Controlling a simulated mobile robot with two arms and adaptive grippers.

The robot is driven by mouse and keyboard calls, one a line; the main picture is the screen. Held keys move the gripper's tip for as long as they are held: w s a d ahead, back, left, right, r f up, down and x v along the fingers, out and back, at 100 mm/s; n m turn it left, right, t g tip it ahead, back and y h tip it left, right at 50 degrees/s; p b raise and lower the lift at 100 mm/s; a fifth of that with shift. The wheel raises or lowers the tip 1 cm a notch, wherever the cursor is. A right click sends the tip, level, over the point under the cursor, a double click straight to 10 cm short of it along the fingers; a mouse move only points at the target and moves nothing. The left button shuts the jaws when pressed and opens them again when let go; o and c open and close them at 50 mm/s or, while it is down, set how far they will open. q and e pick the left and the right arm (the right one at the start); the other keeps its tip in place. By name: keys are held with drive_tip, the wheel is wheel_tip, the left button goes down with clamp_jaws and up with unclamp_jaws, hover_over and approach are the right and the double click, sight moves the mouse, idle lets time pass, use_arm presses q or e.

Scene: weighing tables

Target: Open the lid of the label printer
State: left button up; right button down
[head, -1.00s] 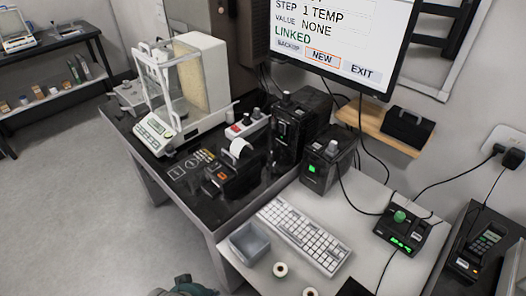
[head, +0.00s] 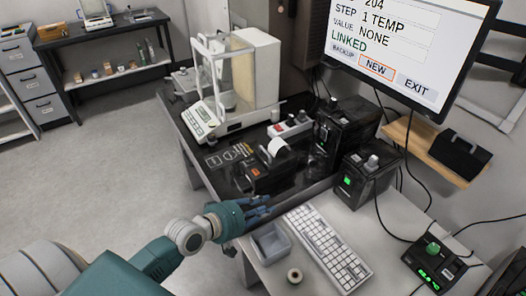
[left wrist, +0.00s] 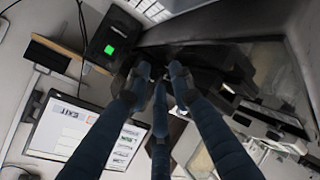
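The label printer, as best I can tell, is the small black unit (head: 251,179) with a white paper roll (head: 278,147) on top and an orange mark in front, near the front edge of the dark table in the head view. Its lid looks shut, though the dark surfaces make this hard to tell. My left gripper (head: 262,206) is in front of and below it, apart from it. In the left wrist view its three dark blue fingers (left wrist: 160,78) are spread with nothing between them; dark shapes lie beyond the tips. My right gripper is not in view.
A balance (head: 204,120) stands behind left, and a tall black device (head: 338,135) behind right. A black box with a green light (head: 350,181), a keyboard (head: 328,248) and a grey bin (head: 270,243) are to the right. The floor at left is clear.

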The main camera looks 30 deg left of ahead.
sight(264, 149)
use_arm(q)
drive_tip(key=w+a+r+n+t+y, duration=0.2)
drive_tip(key=w+a+r+n+t, duration=0.35)
drive_tip(key=a, duration=0.55)
drive_tip(key=shift+n+g, duration=0.35)
drive_tip(key=shift+g, duration=0.6)
drive_tip(key=x, duration=0.7)
drive_tip(key=r+x, duration=0.1)
drive_tip(key=x, duration=0.3)
drive_tip(key=shift+w, duration=0.4)
drive_tip(key=shift+c, duration=0.2)
clamp_jaws()
